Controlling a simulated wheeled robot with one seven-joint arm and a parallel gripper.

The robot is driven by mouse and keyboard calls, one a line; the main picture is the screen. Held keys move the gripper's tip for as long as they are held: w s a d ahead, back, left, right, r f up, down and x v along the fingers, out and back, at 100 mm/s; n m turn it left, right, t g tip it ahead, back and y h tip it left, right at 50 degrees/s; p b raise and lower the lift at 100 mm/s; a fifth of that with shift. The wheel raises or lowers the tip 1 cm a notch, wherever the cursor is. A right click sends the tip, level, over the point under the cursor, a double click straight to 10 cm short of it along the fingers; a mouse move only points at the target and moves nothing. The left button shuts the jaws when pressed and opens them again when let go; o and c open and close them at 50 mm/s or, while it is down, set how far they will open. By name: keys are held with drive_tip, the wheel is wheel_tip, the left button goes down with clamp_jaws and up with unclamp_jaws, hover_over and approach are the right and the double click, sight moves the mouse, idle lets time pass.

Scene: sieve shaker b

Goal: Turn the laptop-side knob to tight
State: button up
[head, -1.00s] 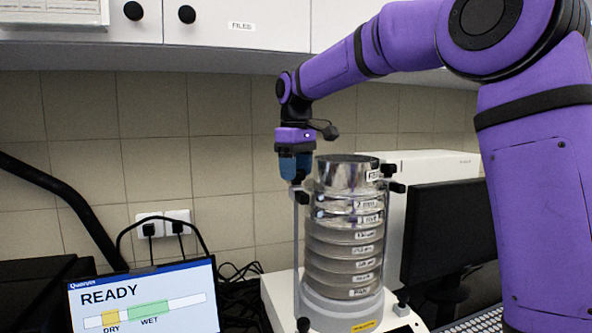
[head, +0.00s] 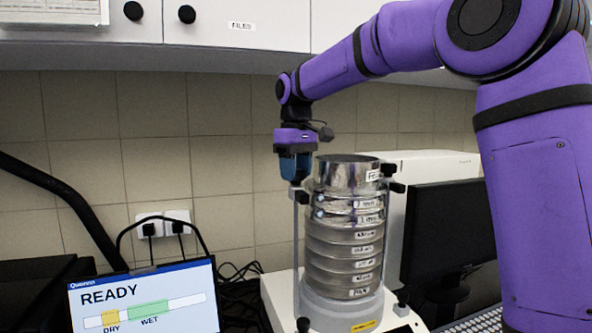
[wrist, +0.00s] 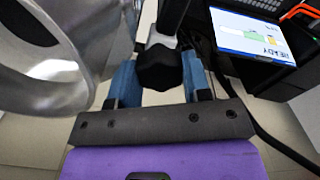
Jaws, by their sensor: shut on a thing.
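The laptop-side knob is a black lobed knob (wrist: 158,68) in the wrist view, at the top of the clamp rod (head: 295,250) on the left of the sieve stack (head: 345,240). My gripper (wrist: 160,82) has its blue fingers on both sides of this knob and is shut on it. In the head view my gripper (head: 294,178) points straight down over the left rod, and its fingers hide most of the knob. The sieve stack stands upright on the shaker's white base, with an open metal top.
A second black knob (head: 389,170) is at the stack's right side. A tablet (head: 145,300) showing READY stands at the lower left. A dark monitor (head: 445,230) and a white box (head: 430,165) are behind on the right. Cabinets (head: 235,25) hang above.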

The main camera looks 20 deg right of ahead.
drive_tip(key=m, duration=1.2)
drive_tip(key=shift+m, duration=2.1)
drive_tip(key=o, duration=0.6)
drive_tip(key=shift+o, duration=0.2)
wheel_tip(320, 180, up, 11)
